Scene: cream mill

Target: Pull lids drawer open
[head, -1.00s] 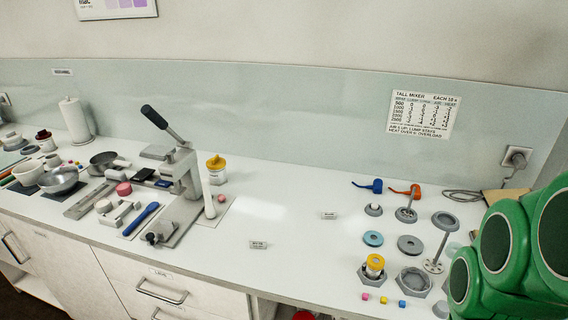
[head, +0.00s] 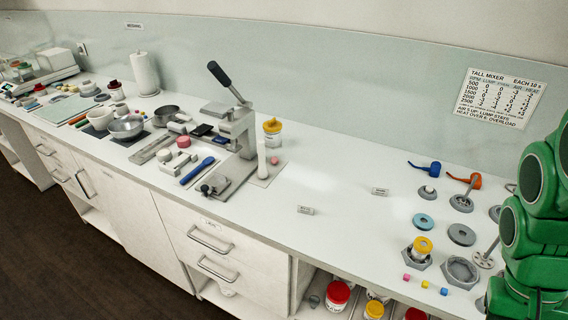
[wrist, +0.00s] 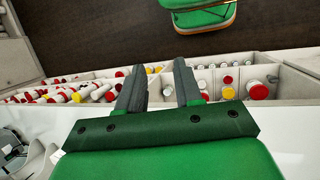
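The lids drawer (head: 226,252) is the upper white drawer in the unit below the counter, left of centre in the head view. A small label, too small to read surely, sits at its top edge. Its metal bar handle (head: 210,241) is in plain view. The drawer front looks flush and shut. My gripper (wrist: 159,66) shows in the wrist view with its two dark fingers apart and nothing between them. It points down over the counter's front edge, above shelves of jars. The gripper is not visible in the head view, and the lids drawer cannot be made out in the wrist view.
A second drawer with a handle (head: 218,270) lies directly below. Open shelves with red- and yellow-lidded jars (head: 338,294) stand to its right. A lever press (head: 236,130) and small tools stand on the counter above. The dark floor (head: 60,260) before the drawers is clear.

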